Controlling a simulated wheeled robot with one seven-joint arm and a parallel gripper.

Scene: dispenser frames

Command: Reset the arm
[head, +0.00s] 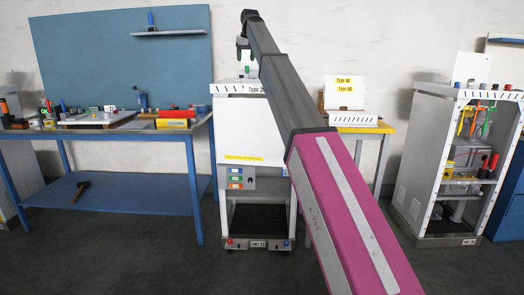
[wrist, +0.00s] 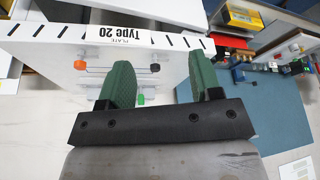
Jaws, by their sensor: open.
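My arm (head: 290,95) reaches from the lower right up over a white dispenser cabinet labelled Type 20 (head: 240,130). In the wrist view my gripper (wrist: 162,72) shows two green fingers standing well apart, with nothing held between them. Behind the fingers is the top of the Type 20 cabinet (wrist: 110,32), with an orange knob (wrist: 80,65), a black knob (wrist: 155,68) and a small green piece (wrist: 141,99). The fingers look apart from these pieces, but the exact gap cannot be told. In the head view the gripper is small and partly hidden by the arm.
A blue workbench (head: 120,128) with tools and boxes stands at left under a blue board (head: 125,60). A yellow table (head: 368,130) with a white box is behind the arm. A white tool cabinet (head: 425,170) stands at right. The floor in front is clear.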

